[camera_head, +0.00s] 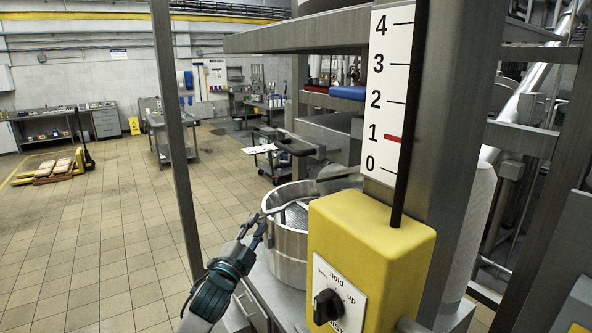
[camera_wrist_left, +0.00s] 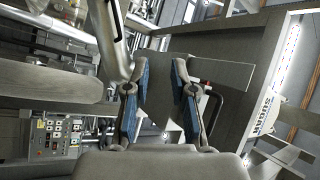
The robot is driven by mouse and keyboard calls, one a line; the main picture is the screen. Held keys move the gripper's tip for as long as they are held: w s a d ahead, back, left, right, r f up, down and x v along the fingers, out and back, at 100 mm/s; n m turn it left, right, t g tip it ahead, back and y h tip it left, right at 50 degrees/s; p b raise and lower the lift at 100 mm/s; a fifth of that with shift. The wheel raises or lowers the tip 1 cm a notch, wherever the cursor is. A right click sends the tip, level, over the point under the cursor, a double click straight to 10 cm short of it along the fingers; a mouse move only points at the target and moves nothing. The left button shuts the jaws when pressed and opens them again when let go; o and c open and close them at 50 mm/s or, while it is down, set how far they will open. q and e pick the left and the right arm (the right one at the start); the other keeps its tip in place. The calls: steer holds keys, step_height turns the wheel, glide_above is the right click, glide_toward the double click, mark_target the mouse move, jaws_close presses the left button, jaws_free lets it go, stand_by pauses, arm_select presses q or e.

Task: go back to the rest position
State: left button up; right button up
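My left gripper (camera_head: 253,228) is in the lower middle of the head view, just left of the steel pot (camera_head: 287,252). Its fingers point up and away. In the left wrist view the two blue-padded fingers of my left gripper (camera_wrist_left: 159,84) stand apart with a gap between them, and nothing is held. In the head view I cannot tell whether the fingertips touch the pot's side or only overlap it. My right gripper is not in view.
A yellow control box (camera_head: 367,258) with a black knob (camera_head: 327,306) stands right of the pot. A white scale (camera_head: 388,95) above it has a red pointer near 1. A steel post (camera_head: 177,140) rises left of the pot. Tiled floor (camera_head: 90,235) is open at left.

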arm_select(q)
steer(key=w+a+f+n+g+y, duration=0.1)
steer(key=w+a+f+n, duration=0.1)
steer(key=f, duration=0.9)
steer(key=w+a+f+n+g+y, duration=0.2)
steer(key=f, duration=1)
steer(key=w+a+f+n+g+y, duration=0.1)
steer(key=a+f+n, duration=0.1)
steer(key=f, duration=0.9)
steer(key=s+a+f+n+g+y, duration=0.15)
steer(key=s+f, duration=0.25)
steer(key=f, duration=0.6)
steer(key=s+a+f+n+g+b, duration=0.1)
steer(key=s+f+g, duration=0.15)
steer(key=f, duration=0.85)
steer(key=s+a+f+n+g+y, duration=0.1)
steer(key=s+f, duration=0.3)
steer(key=f, duration=0.6)
steer(key=s+a+f+n+g, duration=0.25)
steer(key=s+f+g, duration=0.25)
steer(key=s+f, duration=1.9)
steer(key=s+f+n+g, duration=0.1)
steer(key=s+f, duration=0.4)
steer(key=s, duration=1.3)
steer(key=s+a+f+g+y+b, duration=0.1)
steer(key=s+f+g, duration=0.3)
steer(key=s, duration=1.4)
step_height(320, 180, down, 2)
steer(key=shift+f+n, duration=0.1)
steer(key=shift+n, duration=0.3)
